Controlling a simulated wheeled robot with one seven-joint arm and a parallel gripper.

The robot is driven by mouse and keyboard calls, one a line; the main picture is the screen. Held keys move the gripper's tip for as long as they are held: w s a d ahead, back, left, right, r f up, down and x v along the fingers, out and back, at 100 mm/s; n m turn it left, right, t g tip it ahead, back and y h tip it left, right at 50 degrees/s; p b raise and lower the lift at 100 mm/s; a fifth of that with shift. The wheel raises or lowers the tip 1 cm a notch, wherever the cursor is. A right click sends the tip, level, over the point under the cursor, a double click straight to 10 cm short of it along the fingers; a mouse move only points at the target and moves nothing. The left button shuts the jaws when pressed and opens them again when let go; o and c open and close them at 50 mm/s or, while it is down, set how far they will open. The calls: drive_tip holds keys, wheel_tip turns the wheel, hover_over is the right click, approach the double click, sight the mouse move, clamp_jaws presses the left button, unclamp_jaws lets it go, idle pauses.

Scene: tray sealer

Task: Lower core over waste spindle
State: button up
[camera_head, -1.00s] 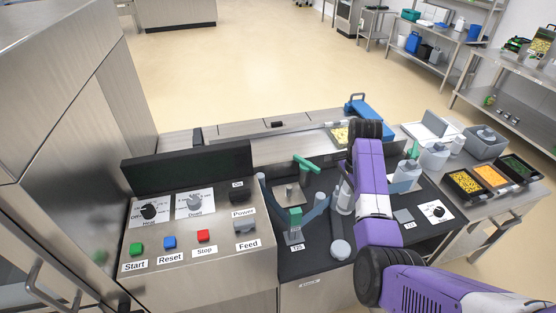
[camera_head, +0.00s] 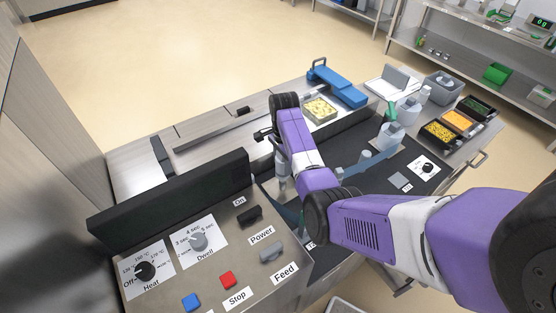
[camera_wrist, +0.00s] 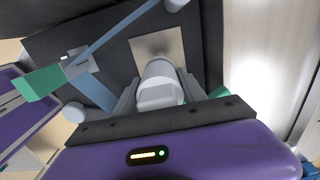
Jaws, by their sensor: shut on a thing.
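My gripper (camera_wrist: 158,92) is shut on a pale grey-white cylinder, the core (camera_wrist: 160,72), in the wrist view. The core's near end shows between the two grey fingers. Beyond it, a square metal plate (camera_wrist: 146,44) lies on the black deck. A blue film strip (camera_wrist: 108,38) runs diagonally to the left of the core. I cannot pick out the waste spindle with certainty, nor tell whether the core touches anything.
A green block (camera_wrist: 40,82) and a grey round knob (camera_wrist: 73,112) are left of the gripper. In the head view, the control panel (camera_head: 215,265) stands at lower left.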

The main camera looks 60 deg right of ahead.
drive_tip(key=shift+f, duration=0.9)
wheel_tip(320, 180, down, 5)
drive_tip(key=b, duration=0.5)
drive_tip(key=shift+r, duration=0.1)
drive_tip(key=shift+f+b, duration=0.5)
drive_tip(key=shift+f, duration=0.25)
drive_tip(key=shift+f, duration=0.15)
idle(0.4)
drive_tip(key=o, duration=1.5)
drive_tip(key=shift+c, duration=0.3)
drive_tip(key=shift+c, duration=1.3)
